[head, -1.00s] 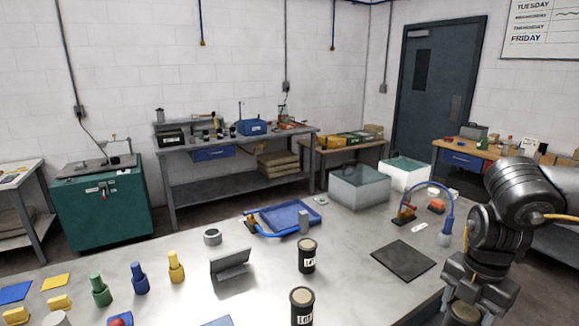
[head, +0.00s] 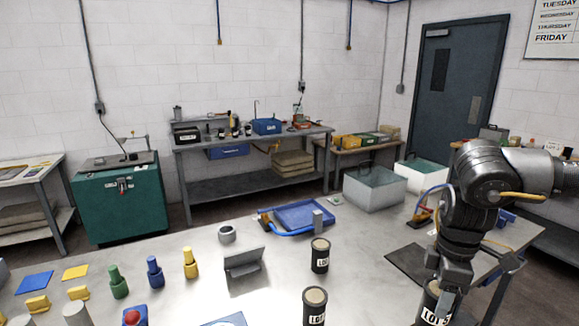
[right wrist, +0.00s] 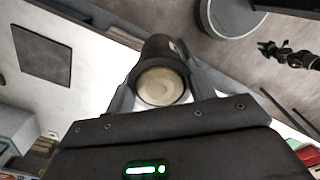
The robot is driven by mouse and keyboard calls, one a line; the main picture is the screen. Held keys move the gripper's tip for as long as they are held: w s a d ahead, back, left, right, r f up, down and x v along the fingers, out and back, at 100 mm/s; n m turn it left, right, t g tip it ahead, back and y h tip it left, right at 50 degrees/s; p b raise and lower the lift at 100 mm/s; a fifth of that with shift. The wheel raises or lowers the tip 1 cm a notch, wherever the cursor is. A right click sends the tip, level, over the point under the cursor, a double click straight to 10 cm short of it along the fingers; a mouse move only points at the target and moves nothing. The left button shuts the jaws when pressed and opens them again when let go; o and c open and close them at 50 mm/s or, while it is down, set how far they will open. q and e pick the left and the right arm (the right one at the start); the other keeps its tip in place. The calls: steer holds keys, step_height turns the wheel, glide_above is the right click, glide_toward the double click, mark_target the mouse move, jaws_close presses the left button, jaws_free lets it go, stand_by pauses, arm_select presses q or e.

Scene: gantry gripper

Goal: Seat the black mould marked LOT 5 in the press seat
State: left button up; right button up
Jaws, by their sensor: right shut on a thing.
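My right gripper (head: 440,284) is at the lower right of the head view, shut on a black cylindrical mould (head: 432,306). The mould's white label seems to read LOT 5, though part of it is hard to read. In the right wrist view the same mould (right wrist: 162,85) shows its tan top between the two fingers. It looks roughly upright and is near the table's right edge; whether it touches the table I cannot tell. Two similar black moulds stand on the table, one farther (head: 320,256) and one nearer (head: 314,307). I cannot make out the press seat for certain. My left gripper is out of view.
A grey angled stand (head: 243,263) and a grey ring-like cup (head: 226,234) stand left of the moulds. A blue tray (head: 305,215) lies behind. A dark mat (head: 408,262) lies beside my right arm. A red button on a blue box (head: 134,316) is at the front.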

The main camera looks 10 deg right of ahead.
steer(key=a+f, duration=0.4)
steer(key=a, duration=0.3)
steer(key=a+f, duration=0.5)
steer(key=a, duration=0.3)
steer(key=shift+w+m, duration=0.3)
